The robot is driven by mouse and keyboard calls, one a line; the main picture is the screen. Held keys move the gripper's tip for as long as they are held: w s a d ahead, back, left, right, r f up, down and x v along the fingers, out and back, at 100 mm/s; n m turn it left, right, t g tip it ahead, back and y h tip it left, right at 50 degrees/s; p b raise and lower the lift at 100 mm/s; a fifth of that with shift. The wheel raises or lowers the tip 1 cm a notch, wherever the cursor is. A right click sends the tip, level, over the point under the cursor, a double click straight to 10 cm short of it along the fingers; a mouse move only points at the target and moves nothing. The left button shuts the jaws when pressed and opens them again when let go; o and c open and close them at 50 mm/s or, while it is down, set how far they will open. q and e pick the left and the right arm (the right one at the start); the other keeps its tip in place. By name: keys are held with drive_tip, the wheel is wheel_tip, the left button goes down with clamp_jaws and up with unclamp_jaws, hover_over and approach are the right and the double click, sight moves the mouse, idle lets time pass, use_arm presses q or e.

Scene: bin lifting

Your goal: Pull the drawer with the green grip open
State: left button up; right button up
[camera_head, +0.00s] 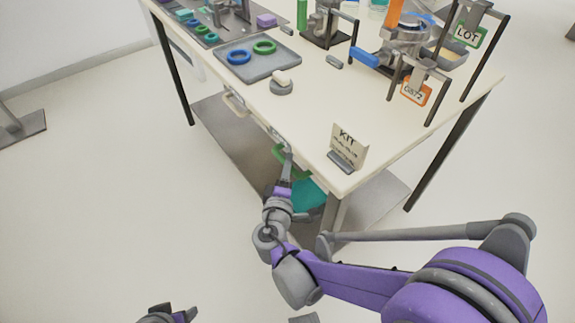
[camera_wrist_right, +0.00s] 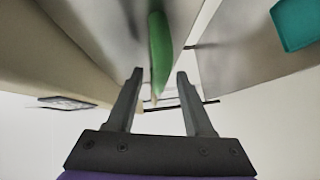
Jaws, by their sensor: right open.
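The green grip (camera_head: 277,152) is on a drawer front under the near edge of the table, partly hidden by my right arm in the head view. In the right wrist view the green grip (camera_wrist_right: 159,50) stands upright in the picture, its lower end between the fingertips. My right gripper (camera_head: 286,163) is at this grip; it also shows in the right wrist view (camera_wrist_right: 160,74), open, with a gap on both sides of the grip. My left gripper (camera_head: 168,314) is at the bottom edge of the head view, cut off, away from the table.
A pale drawer grip (camera_head: 234,104) is further left on the same side of the table (camera_head: 312,112). A teal bin (camera_head: 309,196) is below the table. A KIT sign (camera_head: 348,147) stands near the table's corner.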

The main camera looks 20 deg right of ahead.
drive_tip(key=shift+w+d+f, duration=0.1)
drive_tip(key=shift+w+d, duration=0.25)
drive_tip(key=shift+w, duration=0.3)
clamp_jaws()
idle(1.0)
